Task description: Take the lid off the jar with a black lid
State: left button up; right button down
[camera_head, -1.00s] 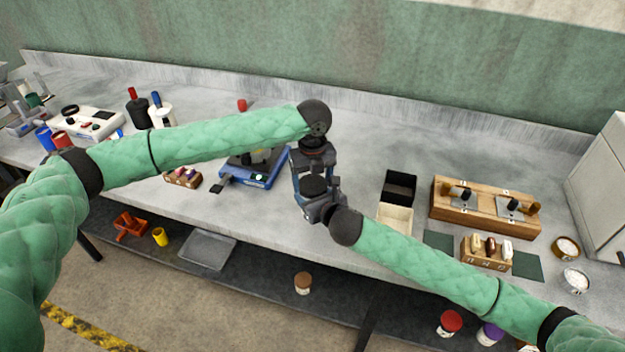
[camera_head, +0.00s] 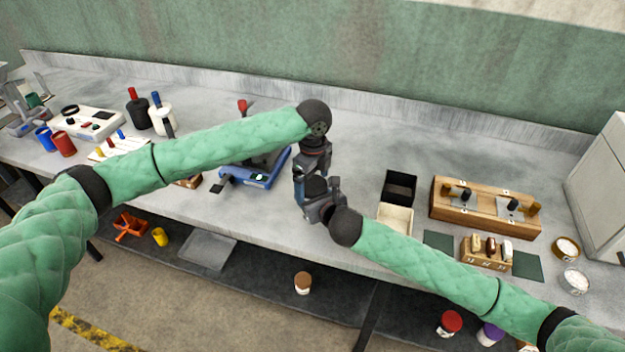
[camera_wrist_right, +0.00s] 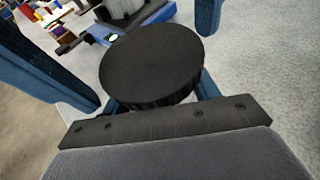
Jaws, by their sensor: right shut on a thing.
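The black lid (camera_wrist_right: 152,62) fills the middle of the right wrist view as a round, ridged disc on top of the jar. The jar's body is hidden under it. My right gripper (camera_head: 324,208) is shut on the jar below the lid, above the bench front. My left gripper (camera_head: 316,180) comes down from above at the same spot. Its blue fingers stand apart on either side of the lid, with gaps visible in the right wrist view. In the head view the lid shows only as a small dark patch between the grippers.
A blue scale (camera_head: 262,178) stands left of the grippers, partly behind my left arm. A brown-lidded jar (camera_head: 303,283) sits on the lower shelf.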

pick_arm(q)
jog(key=shift+r, duration=2.2)
jog(key=r+m, duration=0.2)
jog(key=a+r, duration=0.1)
jog(key=r, duration=0.1)
jog(key=shift+w+m+y, duration=0.3)
jog(key=shift+w+m, duration=0.05)
jog(key=shift+m, duration=0.05)
jog(key=shift+s+d+f+m, duration=0.15)
jog(key=shift+s+f+m, duration=0.05)
jog(key=shift+m, duration=0.2)
jog(key=shift+s+d+f+m, duration=0.15)
jog(key=shift+d+m, duration=0.15)
jog(key=shift+m, duration=0.7)
jog(key=shift+f, duration=3.9)
